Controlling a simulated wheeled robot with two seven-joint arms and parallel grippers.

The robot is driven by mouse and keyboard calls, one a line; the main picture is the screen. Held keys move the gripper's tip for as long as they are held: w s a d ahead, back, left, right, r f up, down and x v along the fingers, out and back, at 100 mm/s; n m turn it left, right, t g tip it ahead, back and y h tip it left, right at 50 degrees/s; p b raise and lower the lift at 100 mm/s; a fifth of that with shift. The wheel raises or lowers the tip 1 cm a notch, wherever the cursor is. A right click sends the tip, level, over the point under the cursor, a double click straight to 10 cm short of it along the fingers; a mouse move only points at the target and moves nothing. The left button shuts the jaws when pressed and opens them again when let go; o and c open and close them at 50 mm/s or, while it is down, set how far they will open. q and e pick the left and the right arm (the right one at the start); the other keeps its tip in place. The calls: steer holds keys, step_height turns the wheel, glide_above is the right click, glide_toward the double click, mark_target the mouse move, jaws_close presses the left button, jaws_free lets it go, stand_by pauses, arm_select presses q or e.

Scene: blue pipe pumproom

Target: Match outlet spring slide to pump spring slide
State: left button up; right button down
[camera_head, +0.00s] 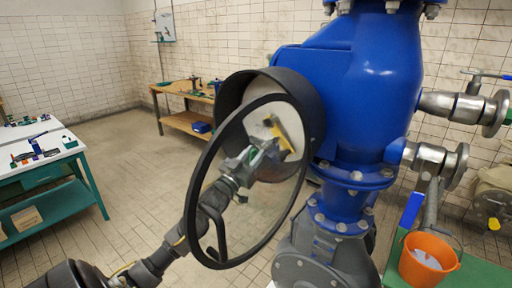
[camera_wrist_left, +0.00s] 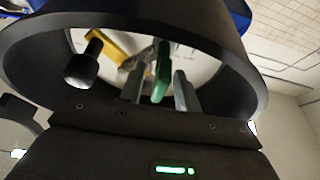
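A round gauge with a black housing (camera_head: 226,97) is mounted on the blue pipe body, with its glass cover (camera_head: 214,180) swung out. On its pale face (camera_wrist_left: 208,66) are a yellow piece (camera_head: 280,133) and a green slide (camera_wrist_left: 162,72); the yellow piece also shows in the wrist view (camera_wrist_left: 104,44). My left gripper (camera_head: 262,157) reaches into the housing, seen partly through the glass. In the wrist view its two grey fingers (camera_wrist_left: 160,88) stand apart on either side of the green slide, with narrow gaps. Scale marks are not readable. My right gripper is out of view.
The cover's round rim and handle (camera_head: 220,232) stand close to my left arm. A black knob (camera_wrist_left: 83,65) is left of the fingers. An orange bucket (camera_head: 428,260) stands on a green surface at right. Workbenches stand left and behind; the floor (camera_head: 110,180) between is clear.

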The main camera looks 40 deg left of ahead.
arm_select(q)
steer(key=shift+w+r, duration=0.25)
steer(key=shift+w, duration=0.45)
jaws_close()
